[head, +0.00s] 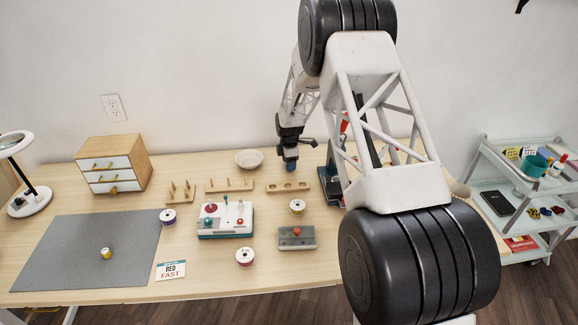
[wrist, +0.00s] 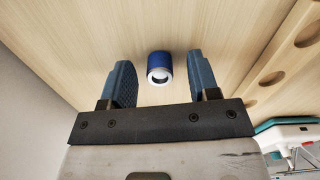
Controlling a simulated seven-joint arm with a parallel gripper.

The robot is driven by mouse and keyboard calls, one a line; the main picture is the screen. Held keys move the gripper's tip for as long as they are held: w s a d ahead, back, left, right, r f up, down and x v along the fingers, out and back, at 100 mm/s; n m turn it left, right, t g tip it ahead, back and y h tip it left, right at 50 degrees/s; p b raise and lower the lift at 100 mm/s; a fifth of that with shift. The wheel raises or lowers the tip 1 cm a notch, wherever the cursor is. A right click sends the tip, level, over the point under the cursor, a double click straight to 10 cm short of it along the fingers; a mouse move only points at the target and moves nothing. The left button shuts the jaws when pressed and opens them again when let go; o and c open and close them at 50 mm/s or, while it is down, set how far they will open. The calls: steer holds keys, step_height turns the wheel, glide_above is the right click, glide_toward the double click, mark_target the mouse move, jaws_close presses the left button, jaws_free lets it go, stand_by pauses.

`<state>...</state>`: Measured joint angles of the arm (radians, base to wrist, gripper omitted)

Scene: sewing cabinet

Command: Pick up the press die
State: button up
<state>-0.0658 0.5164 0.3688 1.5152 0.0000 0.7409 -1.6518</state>
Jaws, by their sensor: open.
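The press die, as I take it, is a small blue cylinder (wrist: 159,68) with a pale ring around a hollow end. In the wrist view it stands on the wood tabletop, between and slightly beyond the fingertips. My gripper (wrist: 162,70) is open, with one dark blue finger on each side of the die and visible gaps between. In the head view my gripper (head: 291,163) points down over the back of the table, behind the wooden holder with holes. The die cannot be told apart from the blue fingers there.
The wooden holder (head: 289,187) is just in front of my gripper; its holes also show at right in the wrist view. A white bowl (head: 249,159) stands to the left. A dark press (head: 330,188), partly hidden by my arm, stands to the right. A teal-and-white box (head: 225,219) is nearer.

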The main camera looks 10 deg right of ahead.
stand_by(0.4)
jaws_close()
steer(key=shift+r, duration=0.1)
step_height(320, 180, up, 10)
stand_by(0.8)
stand_by(0.4)
